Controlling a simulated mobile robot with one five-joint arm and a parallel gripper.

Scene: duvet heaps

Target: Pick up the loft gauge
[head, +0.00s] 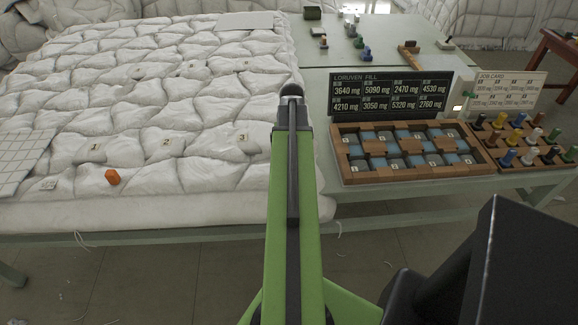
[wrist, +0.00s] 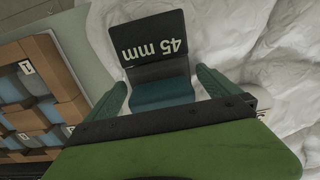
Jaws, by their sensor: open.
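The loft gauge (wrist: 155,45) shows in the wrist view as a dark plate marked "45 mm" with a teal block below it. It lies by the white duvet (wrist: 275,75). My gripper (wrist: 162,80) is open, with one green finger on each side of the teal block. The fingers look apart from the block, but I cannot tell how deep they reach around it. In the head view my own arm hides both the gauge and the fingers.
A wooden compartment tray (head: 335,147) stands right of my arm, with a dark display board (head: 390,97) behind it. A rack of coloured pegs (head: 490,150) is farther right. An orange block (head: 113,177) lies on the duvet, left.

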